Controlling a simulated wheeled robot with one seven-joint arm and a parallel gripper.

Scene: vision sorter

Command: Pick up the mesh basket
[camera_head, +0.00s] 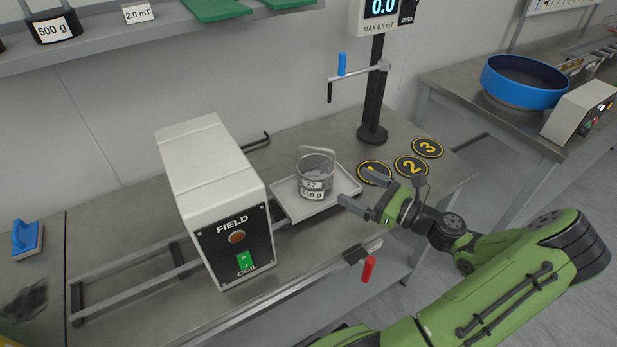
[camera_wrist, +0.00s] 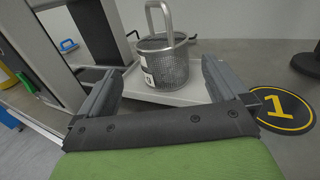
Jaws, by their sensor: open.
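In the wrist view, the basket (camera_wrist: 162,62) stands ahead, beyond and between the two open fingertips (camera_wrist: 158,82). Nothing is between the fingers.
The white coil box (camera_head: 215,195) stands left of the tray on rails. A black post (camera_head: 375,95) with a crank and display rises behind. Yellow-ringed discs, including disc 3 (camera_head: 427,148), lie at right. A red handle (camera_head: 368,268) is at the bench's front edge.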

